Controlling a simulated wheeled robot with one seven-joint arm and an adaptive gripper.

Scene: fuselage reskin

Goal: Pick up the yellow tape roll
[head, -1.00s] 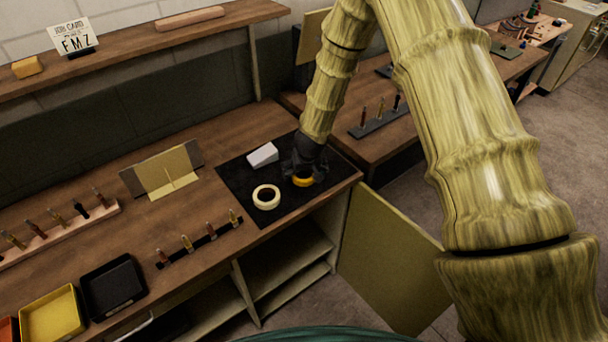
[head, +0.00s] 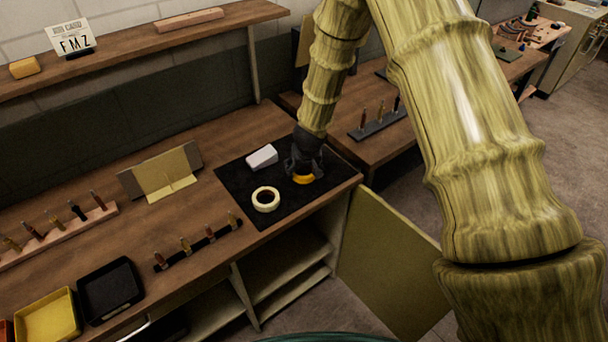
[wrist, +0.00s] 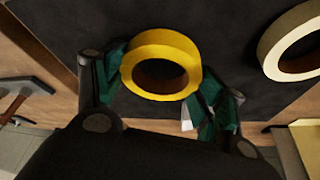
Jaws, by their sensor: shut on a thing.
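The yellow tape roll (head: 303,179) is on or just above the black mat (head: 232,190) at the right part of the workbench; I cannot tell if it touches the mat. It also shows in the wrist view (wrist: 161,64), held between the green-padded fingers. My gripper (head: 305,170) comes down over it and is shut on it, with a finger on each side in the wrist view (wrist: 162,88). In the head view the gripper hides the roll's upper part.
A cream tape roll (head: 266,199) lies close to the left on the mat, and a white wedge-shaped block (head: 262,156) sits behind it. A rack of small tools (head: 197,244) and a black tray (head: 111,290) stand further left. An open cabinet door (head: 388,262) hangs below the bench.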

